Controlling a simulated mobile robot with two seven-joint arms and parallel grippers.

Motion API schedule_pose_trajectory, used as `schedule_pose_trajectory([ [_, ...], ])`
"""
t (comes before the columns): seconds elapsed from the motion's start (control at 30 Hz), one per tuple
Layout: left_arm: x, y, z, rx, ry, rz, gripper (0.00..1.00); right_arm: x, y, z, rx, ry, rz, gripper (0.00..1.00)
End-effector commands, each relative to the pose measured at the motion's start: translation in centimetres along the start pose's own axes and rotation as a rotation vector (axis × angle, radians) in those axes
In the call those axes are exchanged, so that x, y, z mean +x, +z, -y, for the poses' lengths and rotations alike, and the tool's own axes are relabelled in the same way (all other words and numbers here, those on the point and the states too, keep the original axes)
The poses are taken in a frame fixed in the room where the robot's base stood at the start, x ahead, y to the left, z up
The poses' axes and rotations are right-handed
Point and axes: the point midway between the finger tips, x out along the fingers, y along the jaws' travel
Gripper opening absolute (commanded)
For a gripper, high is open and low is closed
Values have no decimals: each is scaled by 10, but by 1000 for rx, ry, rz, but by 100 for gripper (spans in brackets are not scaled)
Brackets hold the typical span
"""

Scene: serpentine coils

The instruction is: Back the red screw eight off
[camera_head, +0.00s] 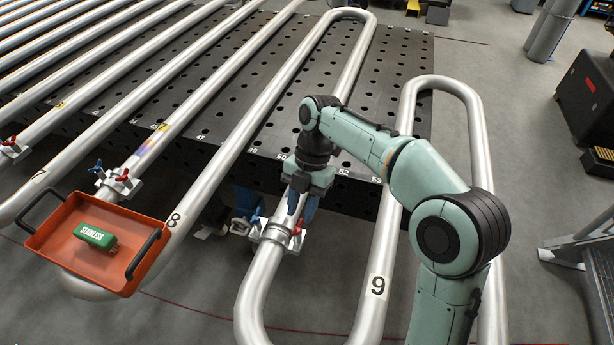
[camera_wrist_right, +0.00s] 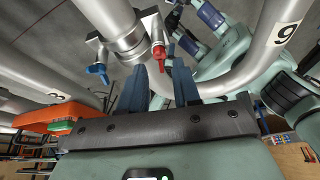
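A clamp (camera_head: 275,236) sits round the silver pipe between the labels 8 and 9, with a blue screw handle (camera_head: 256,218) on its left and a red screw handle (camera_head: 298,227) on its right. In the wrist view the red handle (camera_wrist_right: 159,52) shows near my fingertips and the blue handle (camera_wrist_right: 97,70) is off to the left. My right gripper (camera_head: 301,205) points down just above the red handle; its two blue fingers (camera_wrist_right: 160,70) are apart, with the red handle between or just beyond their tips. I cannot tell whether they touch it. My left gripper is not in view.
An orange tray (camera_head: 69,199) with a green block (camera_head: 95,237) stands at the left by label 8. Another clamp (camera_head: 115,182) with blue and red handles is above it. Long pipes cross the perforated black table (camera_head: 400,65). The pipe bend with label 9 (camera_head: 377,285) stands close to my right arm.

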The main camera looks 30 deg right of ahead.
Motion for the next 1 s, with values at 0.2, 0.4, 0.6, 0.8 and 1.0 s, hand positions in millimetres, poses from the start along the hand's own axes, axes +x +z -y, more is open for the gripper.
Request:
schedule_pose_trajectory([
  [0.2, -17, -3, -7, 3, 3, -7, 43, -54, 0, -1, 0, 2, 2, 32],
  [0.4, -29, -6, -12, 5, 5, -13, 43, -87, 1, -1, 0, -2, 0, 32],
  [0.6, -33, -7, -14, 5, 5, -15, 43, -98, 1, 0, 1, -4, 0, 32],
  [0.8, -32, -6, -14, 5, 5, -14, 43, -98, 1, 0, 1, -4, -1, 32],
  [1.0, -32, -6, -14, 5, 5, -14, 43, -97, 1, 0, 1, -4, -1, 32],
])
